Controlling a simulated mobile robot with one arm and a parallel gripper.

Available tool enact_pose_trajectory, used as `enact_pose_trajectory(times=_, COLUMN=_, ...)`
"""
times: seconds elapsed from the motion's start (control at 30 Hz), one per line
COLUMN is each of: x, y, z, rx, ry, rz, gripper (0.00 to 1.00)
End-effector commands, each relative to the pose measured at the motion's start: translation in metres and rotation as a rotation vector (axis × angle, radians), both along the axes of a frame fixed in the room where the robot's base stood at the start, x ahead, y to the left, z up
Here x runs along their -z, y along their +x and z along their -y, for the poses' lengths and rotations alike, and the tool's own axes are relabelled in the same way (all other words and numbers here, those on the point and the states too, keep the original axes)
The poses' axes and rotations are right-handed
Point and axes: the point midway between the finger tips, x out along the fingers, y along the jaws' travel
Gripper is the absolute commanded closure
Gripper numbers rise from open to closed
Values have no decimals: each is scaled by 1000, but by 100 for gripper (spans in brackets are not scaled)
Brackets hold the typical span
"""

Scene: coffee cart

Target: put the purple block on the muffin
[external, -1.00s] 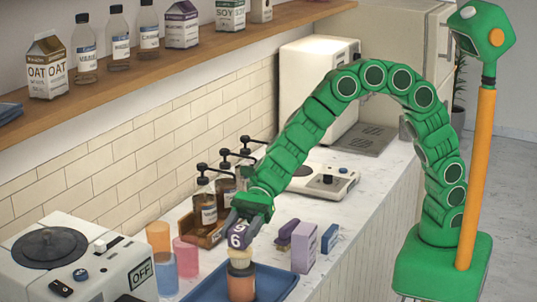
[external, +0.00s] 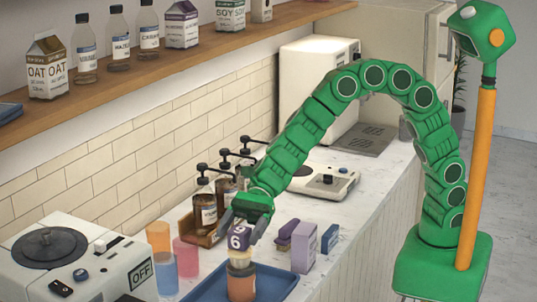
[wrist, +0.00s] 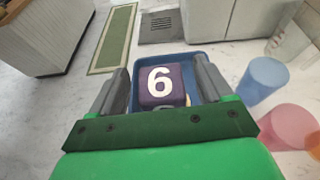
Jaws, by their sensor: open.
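The purple block (external: 240,240), marked with a white 6, sits on top of the muffin (external: 240,281). The muffin has a pale top and an orange-brown lower part, and stands on the blue tray (external: 207,291). My gripper (external: 243,226) is open just above and around the block, one finger on either side. In the wrist view the block (wrist: 161,86) shows between the spread fingers (wrist: 161,75), with gaps on both sides. The block hides most of the muffin there.
An orange cup (external: 158,236), a pink cup (external: 185,256) and a blue cup (external: 166,273) stand left of the tray. A lilac box (external: 303,248) stands to its right, with a small purple item (external: 285,232) and a blue item (external: 330,238) nearby. Pump bottles (external: 207,208) stand behind.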

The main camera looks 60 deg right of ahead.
Motion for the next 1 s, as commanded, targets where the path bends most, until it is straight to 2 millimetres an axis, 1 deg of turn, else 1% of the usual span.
enact_pose_trajectory(times=0.17, x=-8, y=2, z=20, rx=3, ry=3, rz=-1, gripper=21)
enact_pose_trajectory(times=0.6, x=-33, y=6, z=88, rx=3, ry=2, rz=1, gripper=21)
enact_pose_trajectory(times=0.8, x=-38, y=6, z=106, rx=1, ry=0, rz=-1, gripper=21)
enact_pose_trajectory(times=1.0, x=-40, y=6, z=112, rx=1, ry=-1, rz=0, gripper=21)
